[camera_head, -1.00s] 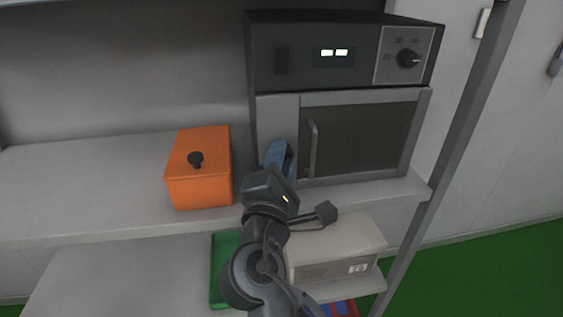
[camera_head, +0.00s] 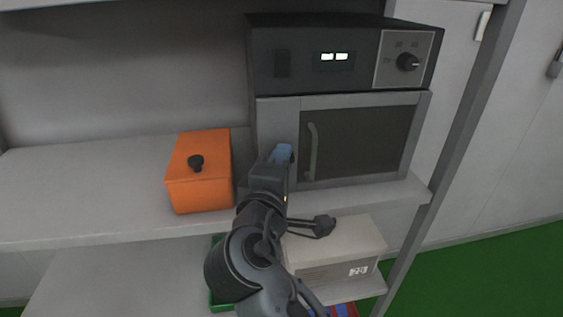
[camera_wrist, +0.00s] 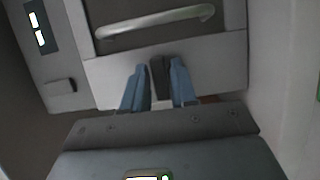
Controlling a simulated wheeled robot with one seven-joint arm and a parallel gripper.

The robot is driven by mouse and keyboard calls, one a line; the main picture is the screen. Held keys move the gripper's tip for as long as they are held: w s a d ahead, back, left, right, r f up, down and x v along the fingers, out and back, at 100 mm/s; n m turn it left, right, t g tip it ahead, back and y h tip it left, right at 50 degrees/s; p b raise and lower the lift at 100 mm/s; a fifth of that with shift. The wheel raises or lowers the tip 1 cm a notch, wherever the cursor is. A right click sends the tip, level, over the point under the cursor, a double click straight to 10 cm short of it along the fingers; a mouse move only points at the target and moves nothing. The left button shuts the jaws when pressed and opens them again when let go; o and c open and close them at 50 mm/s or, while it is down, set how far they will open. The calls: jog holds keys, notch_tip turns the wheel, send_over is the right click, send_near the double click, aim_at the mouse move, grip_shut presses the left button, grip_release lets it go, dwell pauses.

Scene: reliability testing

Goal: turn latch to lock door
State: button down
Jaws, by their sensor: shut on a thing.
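A dark grey oven door (camera_head: 352,140) with a light frame and a curved vertical handle (camera_head: 311,152) looks closed in the head view. My gripper (camera_head: 282,154) has blue fingers and is at the light front panel, left of the handle. In the wrist view my gripper (camera_wrist: 158,80) is shut on a small dark latch (camera_wrist: 160,72), with one finger on either side of it. The handle (camera_wrist: 155,22) lies just beyond. In the head view my fingers and wrist hide the latch. I cannot tell its exact angle.
A black control unit (camera_head: 300,65) with a lit display and a knob (camera_head: 408,61) tops the oven. An orange lidded box (camera_head: 199,185) stands left on the shelf (camera_head: 90,190). A beige box (camera_head: 340,250) and a green tray (camera_head: 216,296) are below.

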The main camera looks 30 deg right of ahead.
jog(key=shift+d, duration=0.1)
jog(key=c, duration=1.1)
grip_release()
jog(key=shift+b+v, duration=0.45)
jog(key=shift+v, duration=3.45)
